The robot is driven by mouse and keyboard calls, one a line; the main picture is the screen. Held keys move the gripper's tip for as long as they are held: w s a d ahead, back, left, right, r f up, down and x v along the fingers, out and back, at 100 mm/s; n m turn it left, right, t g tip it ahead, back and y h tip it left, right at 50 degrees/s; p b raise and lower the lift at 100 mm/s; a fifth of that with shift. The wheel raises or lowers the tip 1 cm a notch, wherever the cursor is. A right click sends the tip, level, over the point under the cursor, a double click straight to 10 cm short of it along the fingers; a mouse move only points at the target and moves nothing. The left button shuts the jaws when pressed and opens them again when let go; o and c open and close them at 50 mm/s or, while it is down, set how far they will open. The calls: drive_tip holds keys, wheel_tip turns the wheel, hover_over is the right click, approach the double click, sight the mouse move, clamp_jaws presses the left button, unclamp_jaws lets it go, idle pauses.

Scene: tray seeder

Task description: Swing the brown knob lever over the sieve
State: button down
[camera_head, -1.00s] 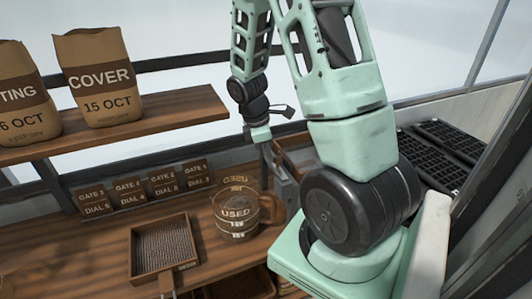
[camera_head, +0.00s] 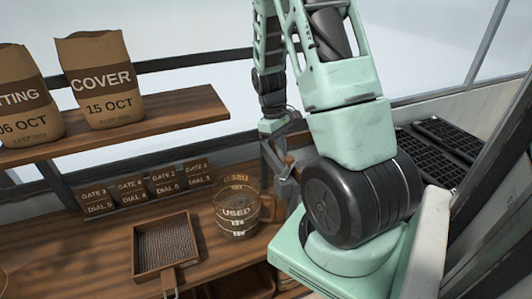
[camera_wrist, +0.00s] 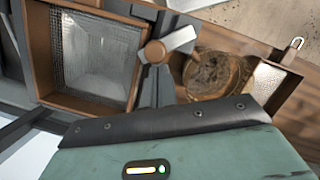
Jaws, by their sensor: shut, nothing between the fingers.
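The brown knob (camera_wrist: 155,51) shows in the wrist view on a pale lever (camera_wrist: 180,40), beside a wood-framed box with a clear cover. The sieve (camera_head: 138,262), a brown square frame with dark mesh, lies on the bench in the head view. What looks like its frame and mesh (camera_wrist: 268,82) also shows at the right of the wrist view, apart from the knob. My gripper (camera_head: 277,128) is shut and empty, above the grey mechanism behind the jar. Its fingertips are hidden, so I cannot tell whether they touch the lever.
A clear jar labelled USED (camera_head: 238,212) stands between the sieve and the mechanism; its brown contents (camera_wrist: 215,72) show in the wrist view. A shelf (camera_head: 120,128) with paper bags is at upper left. Several gate-and-dial cards (camera_head: 130,188) line the back. Black trays (camera_head: 440,140) lie at right.

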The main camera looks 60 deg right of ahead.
drive_tip(key=m, duration=0.1)
drive_tip(key=s+m, duration=0.1)
drive_tip(key=shift+s+d+m+y, duration=0.1)
drive_tip(key=shift+d+m+y, duration=0.2)
drive_tip(key=shift+d+m, duration=0.1)
drive_tip(key=shift+s+d+m+y, duration=0.2)
drive_tip(key=shift+s+m, duration=0.2)
drive_tip(key=shift+m, duration=0.4)
drive_tip(key=shift+s+d+m+y, duration=0.15)
drive_tip(key=shift+s+m, duration=0.25)
drive_tip(key=shift+m, duration=0.4)
drive_tip(key=shift+a, duration=0.1)
drive_tip(key=shift+w+d+r, duration=0.1)
drive_tip(key=shift+w+d, duration=0.1)
drive_tip(key=shift+w, duration=0.25)
drive_tip(key=w+d+b+v, duration=0.1)
drive_tip(key=w+b+v, duration=0.1)
drive_tip(key=v, duration=0.9)
drive_tip(key=shift+d+f, duration=0.2)
drive_tip(key=shift+f, duration=0.2)
drive_tip(key=shift+s, duration=0.1)
